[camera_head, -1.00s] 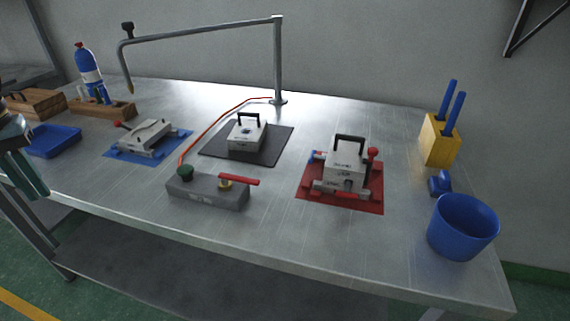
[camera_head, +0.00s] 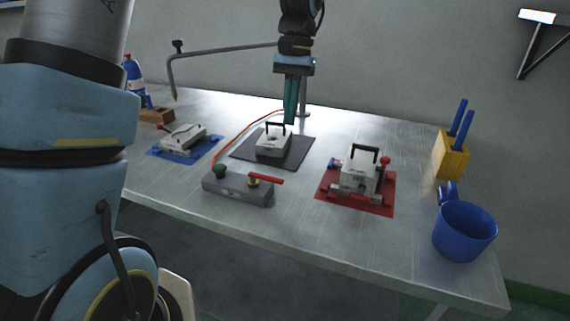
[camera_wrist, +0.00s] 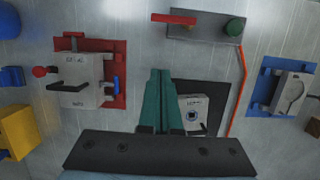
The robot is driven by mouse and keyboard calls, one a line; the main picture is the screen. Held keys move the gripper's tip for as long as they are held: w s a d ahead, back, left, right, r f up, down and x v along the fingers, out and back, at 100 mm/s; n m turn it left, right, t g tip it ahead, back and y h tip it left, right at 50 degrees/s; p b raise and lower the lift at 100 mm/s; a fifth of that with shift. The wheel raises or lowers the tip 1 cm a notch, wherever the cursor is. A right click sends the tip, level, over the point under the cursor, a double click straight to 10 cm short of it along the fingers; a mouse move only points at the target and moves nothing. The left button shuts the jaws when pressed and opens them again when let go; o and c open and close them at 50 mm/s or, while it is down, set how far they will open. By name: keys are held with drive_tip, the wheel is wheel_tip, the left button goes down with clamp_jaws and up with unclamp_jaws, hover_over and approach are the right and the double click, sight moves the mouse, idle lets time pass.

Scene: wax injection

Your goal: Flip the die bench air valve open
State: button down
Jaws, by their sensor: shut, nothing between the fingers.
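The air valve is a grey block (camera_head: 236,190) near the table's front edge, with a red lever handle (camera_head: 266,179) pointing right on a brass fitting and a green knob (camera_head: 220,171) at its left end. In the wrist view the block (camera_wrist: 205,27) lies at the top, with the red lever (camera_wrist: 174,18) and green knob (camera_wrist: 235,27). My gripper (camera_head: 290,122) points down, behind and above the valve, near the die on the dark mat. Its teal fingers (camera_wrist: 154,75) are shut and empty, apart from the lever. Nothing of the lever is hidden.
A die with a black handle (camera_head: 273,147) sits on a dark mat (camera_head: 297,152), close to my fingers. Another die (camera_head: 357,174) stands on a red plate right. A blue cup (camera_head: 464,232) and yellow holder (camera_head: 451,160) stand far right. A red hose (camera_head: 240,130) runs from the valve.

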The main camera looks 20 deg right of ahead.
sight(266, 180)
drive_tip(key=s+a+f+p, duration=0.1)
drive_tip(key=f, duration=0.2)
drive_tip(key=s+a+f+p, duration=0.1)
drive_tip(key=f, duration=0.2)
drive_tip(key=s+a+f+p, duration=0.1)
drive_tip(key=a+f, duration=0.1)
drive_tip(key=f, duration=0.1)
drive_tip(key=shift+s+f, duration=0.2)
drive_tip(key=shift+s, duration=0.2)
drive_tip(key=shift+s+a+f+p, duration=0.2)
drive_tip(key=shift+s+a+p, duration=0.1)
drive_tip(key=shift+s, duration=0.1)
drive_tip(key=shift+s+m, duration=0.15)
drive_tip(key=shift+m, duration=0.15)
